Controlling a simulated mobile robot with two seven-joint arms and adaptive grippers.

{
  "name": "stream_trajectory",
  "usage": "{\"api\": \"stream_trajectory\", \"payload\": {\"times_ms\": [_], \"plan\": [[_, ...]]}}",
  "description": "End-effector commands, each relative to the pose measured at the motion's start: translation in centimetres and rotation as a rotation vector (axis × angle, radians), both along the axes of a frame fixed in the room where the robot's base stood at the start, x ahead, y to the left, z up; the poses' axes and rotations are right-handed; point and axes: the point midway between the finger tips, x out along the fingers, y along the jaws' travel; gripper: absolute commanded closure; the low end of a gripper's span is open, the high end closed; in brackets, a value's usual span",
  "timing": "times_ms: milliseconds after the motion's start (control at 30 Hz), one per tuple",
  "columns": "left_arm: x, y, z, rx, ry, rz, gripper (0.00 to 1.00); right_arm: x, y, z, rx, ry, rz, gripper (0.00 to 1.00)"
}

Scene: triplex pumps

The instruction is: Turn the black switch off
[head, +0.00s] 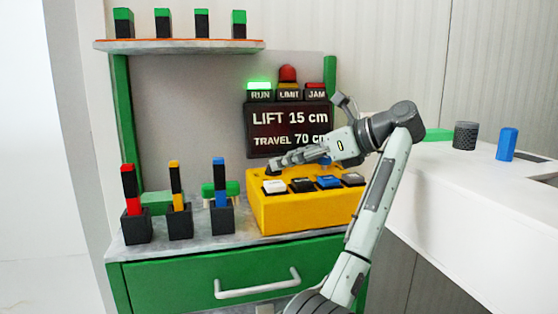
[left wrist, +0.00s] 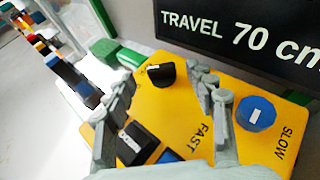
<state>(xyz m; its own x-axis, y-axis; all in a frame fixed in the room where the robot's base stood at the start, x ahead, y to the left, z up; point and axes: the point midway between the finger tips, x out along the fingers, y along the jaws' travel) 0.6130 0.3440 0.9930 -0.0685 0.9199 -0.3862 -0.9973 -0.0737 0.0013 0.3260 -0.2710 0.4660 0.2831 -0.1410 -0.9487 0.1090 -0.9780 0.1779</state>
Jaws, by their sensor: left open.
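A yellow control box (head: 285,215) carries a row of rocker switches on its front part. The black switch (head: 301,185) is second from the left, between a white one (head: 274,187) and a blue one (head: 328,181). In the left wrist view the black switch (left wrist: 138,143) is close beside one finger and partly covered by it. A black round knob (left wrist: 160,73) with a white mark and a blue round knob (left wrist: 255,113) stand behind the row. My left gripper (head: 285,164) is open above the box's back, its fingertips spread near the black knob. My right gripper is out of view.
A dark display (head: 288,130) reading LIFT 15 cm, TRAVEL 70 cm is close behind the gripper. Above it a green RUN lamp (head: 260,90) is lit. Black holders with coloured blocks, including a blue one (head: 219,175), stand left. A white table (head: 470,210) is right.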

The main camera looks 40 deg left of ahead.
Motion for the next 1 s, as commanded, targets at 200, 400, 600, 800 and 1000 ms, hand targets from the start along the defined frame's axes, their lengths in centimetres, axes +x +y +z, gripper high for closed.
{"api": "stream_trajectory", "payload": {"times_ms": [200,400,600,800,1000], "plan": [[-0.2,2.5,-0.9,0.003,-0.001,0.000,0.45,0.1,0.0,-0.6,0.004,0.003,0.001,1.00],[-0.2,3.0,-1.1,0.003,-0.001,-0.001,0.45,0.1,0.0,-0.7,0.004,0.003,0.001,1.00],[-0.2,3.0,-1.1,0.003,-0.001,-0.001,0.51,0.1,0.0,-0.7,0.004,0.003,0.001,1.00],[-0.2,3.0,-1.1,0.003,-0.001,-0.001,0.76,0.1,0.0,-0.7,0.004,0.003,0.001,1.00],[-0.2,3.0,-1.1,0.003,-0.001,-0.001,0.95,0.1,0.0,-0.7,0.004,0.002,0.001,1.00]]}}
